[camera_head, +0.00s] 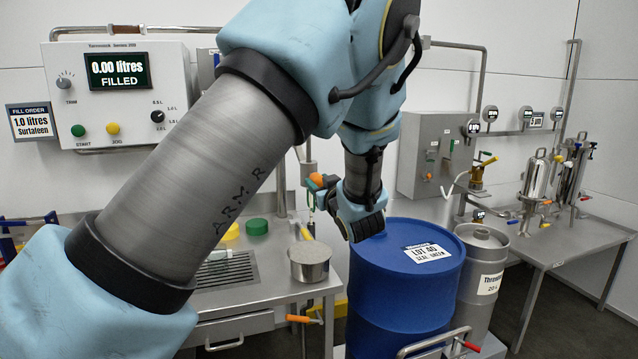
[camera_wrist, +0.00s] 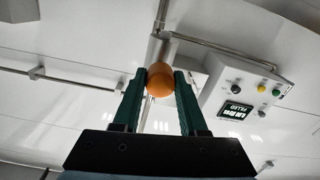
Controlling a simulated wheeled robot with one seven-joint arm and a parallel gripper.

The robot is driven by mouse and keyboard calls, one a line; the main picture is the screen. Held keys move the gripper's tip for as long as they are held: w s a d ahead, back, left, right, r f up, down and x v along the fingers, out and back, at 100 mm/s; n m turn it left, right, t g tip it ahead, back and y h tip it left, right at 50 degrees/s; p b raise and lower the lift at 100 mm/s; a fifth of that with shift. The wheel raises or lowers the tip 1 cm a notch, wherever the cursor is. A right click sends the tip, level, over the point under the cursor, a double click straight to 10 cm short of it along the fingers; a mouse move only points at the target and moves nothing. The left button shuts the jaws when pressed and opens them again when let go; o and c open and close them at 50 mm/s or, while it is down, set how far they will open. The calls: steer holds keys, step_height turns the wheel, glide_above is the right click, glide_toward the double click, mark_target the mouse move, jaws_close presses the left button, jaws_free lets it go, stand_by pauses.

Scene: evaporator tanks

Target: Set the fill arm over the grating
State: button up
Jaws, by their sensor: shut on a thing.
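My gripper (camera_head: 318,188) is shut on an orange knob (camera_head: 316,179), to the right of the filling unit and above the bench. In the wrist view the knob (camera_wrist: 160,80) sits between my two green fingers, with a metal cylinder of the fill arm (camera_wrist: 158,50) just behind it. In the head view a short grey part of the fill arm (camera_head: 308,168) shows beside the knob; my arm hides most of the rest. The grating (camera_head: 222,272) is set in the bench top, left of and below my gripper, partly hidden by my arm.
A steel pot (camera_head: 310,262) stands on the bench right of the grating. A green lid (camera_head: 257,227) lies behind it. A blue drum (camera_head: 405,290) stands close to the right, below my gripper. The control box (camera_head: 118,93) reads 0.00 litres.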

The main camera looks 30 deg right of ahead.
jaws_close()
stand_by(0.4)
stand_by(0.4)
